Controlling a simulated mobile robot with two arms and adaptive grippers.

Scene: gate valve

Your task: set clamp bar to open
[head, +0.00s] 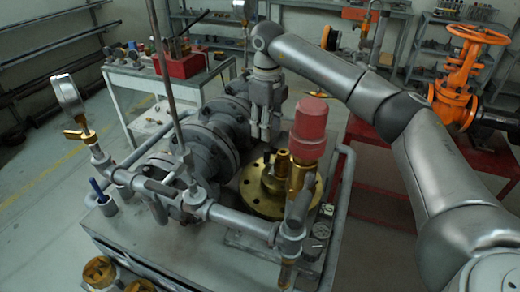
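My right gripper (264,128) points down over the bench, just above and behind a round brass flange (258,200). Its fingers look close together, and I cannot tell whether they are open or shut. I see nothing clearly held in it. A red block (310,120) sits on a brass stem to the right of the gripper. A grey flanged valve body (216,138) lies to the left of the gripper. A grey horizontal bar (240,222) crosses in front of the flange. I cannot tell for sure which part is the clamp bar. My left gripper is not in view.
A pressure gauge (68,95) and a tall thin rod (166,70) rise at the left. A white table (135,80) with a red box (180,64) stands behind. An orange valve (460,85) is on a red bench at the right. Open floor (45,190) lies left.

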